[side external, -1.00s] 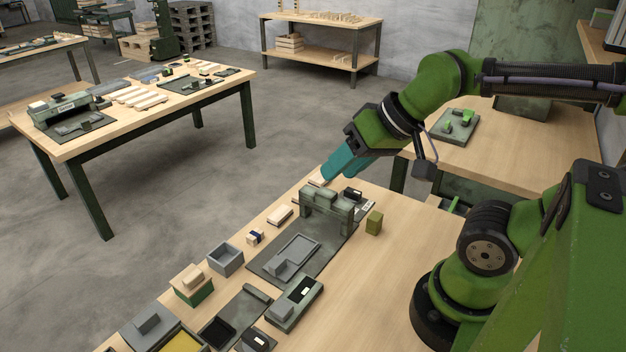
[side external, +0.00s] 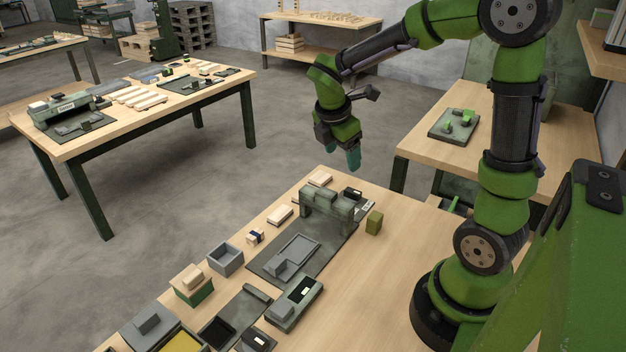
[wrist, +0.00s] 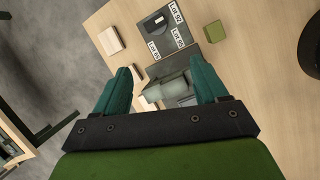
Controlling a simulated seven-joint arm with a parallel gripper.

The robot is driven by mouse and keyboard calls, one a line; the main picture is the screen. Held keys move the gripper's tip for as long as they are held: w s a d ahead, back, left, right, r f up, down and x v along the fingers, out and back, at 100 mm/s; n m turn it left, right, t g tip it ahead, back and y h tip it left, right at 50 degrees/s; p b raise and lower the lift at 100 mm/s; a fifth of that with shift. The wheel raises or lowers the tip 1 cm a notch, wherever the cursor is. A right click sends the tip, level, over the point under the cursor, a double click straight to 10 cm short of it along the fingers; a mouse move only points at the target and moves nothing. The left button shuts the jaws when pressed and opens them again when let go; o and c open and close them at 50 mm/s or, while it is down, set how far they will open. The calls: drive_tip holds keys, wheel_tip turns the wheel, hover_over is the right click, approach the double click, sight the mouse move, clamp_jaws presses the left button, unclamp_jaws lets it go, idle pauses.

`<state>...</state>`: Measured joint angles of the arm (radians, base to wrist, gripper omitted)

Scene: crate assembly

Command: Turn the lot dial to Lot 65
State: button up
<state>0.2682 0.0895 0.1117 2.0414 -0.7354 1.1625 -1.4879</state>
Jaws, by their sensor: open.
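The lot dial (wrist: 158,21) is a dark knob on a dark plate at the top of the wrist view. Which label the knob points to is too small to tell. In the side view the dial (side external: 352,194) is partly hidden behind a grey-green bridge-shaped fixture (side external: 328,203). My gripper (side external: 354,162) hangs above the bench's far end, teal fingers pointing down. In the wrist view my gripper (wrist: 160,72) is open and empty, with the dial beyond its fingertips.
An olive cube (side external: 374,223) stands right of the fixture. Pale wooden blocks (side external: 280,215) and a grey open box (side external: 226,259) line the bench's left side. A dark mat (side external: 300,255) with a grey tray lies before the fixture. The bench's right part is clear.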

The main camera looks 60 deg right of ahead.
drive_tip(key=n, duration=0.3)
approach(353, 191)
drive_tip(key=shift+n, duration=0.4)
drive_tip(key=x, duration=0.8)
drive_tip(key=shift+f, duration=0.25)
drive_tip(key=shift+h, duration=0.3)
drive_tip(key=c, duration=1.1)
drive_tip(key=shift+o, duration=0.2)
